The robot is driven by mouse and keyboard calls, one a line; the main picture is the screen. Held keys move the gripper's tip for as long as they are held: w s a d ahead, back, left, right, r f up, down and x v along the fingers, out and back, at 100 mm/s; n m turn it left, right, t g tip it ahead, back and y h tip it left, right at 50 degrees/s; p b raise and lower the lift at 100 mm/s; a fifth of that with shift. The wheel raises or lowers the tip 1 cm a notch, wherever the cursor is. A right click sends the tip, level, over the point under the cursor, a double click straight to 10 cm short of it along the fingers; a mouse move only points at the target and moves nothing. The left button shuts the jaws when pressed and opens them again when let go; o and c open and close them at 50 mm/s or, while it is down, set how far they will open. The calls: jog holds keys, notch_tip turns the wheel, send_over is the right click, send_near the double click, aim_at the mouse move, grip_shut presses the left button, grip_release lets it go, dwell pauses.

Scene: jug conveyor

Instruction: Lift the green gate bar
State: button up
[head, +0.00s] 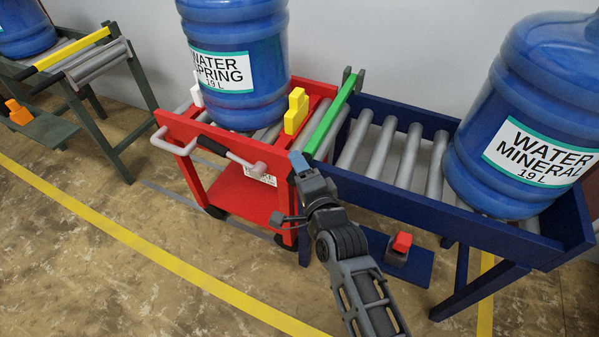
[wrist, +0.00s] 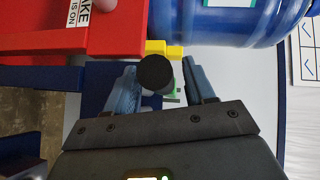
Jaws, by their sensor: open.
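The green gate bar (head: 330,118) lies across the junction between the red cart and the blue roller conveyor, and looks lowered. Its far end is at a dark green bracket (head: 354,80). My gripper (head: 299,163) is at the bar's near end, with its fingers open. In the wrist view a round black knob (wrist: 155,72) sits between the open fingers, with a bit of green behind it. It appears to be the end of the bar. Whether the fingers touch it cannot be told. In the head view my gripper hides this end.
A blue jug (head: 235,60) stands on the red cart (head: 182,125), beside a yellow block (head: 296,111). Another jug (head: 525,110) stands on the blue conveyor (head: 430,183). A red pedal (head: 402,243) is below. A green conveyor with a yellow bar (head: 72,48) stands left.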

jog(key=shift+w+a, duration=0.1)
jog(key=shift+w, duration=0.15)
grip_shut()
dwell(0.4)
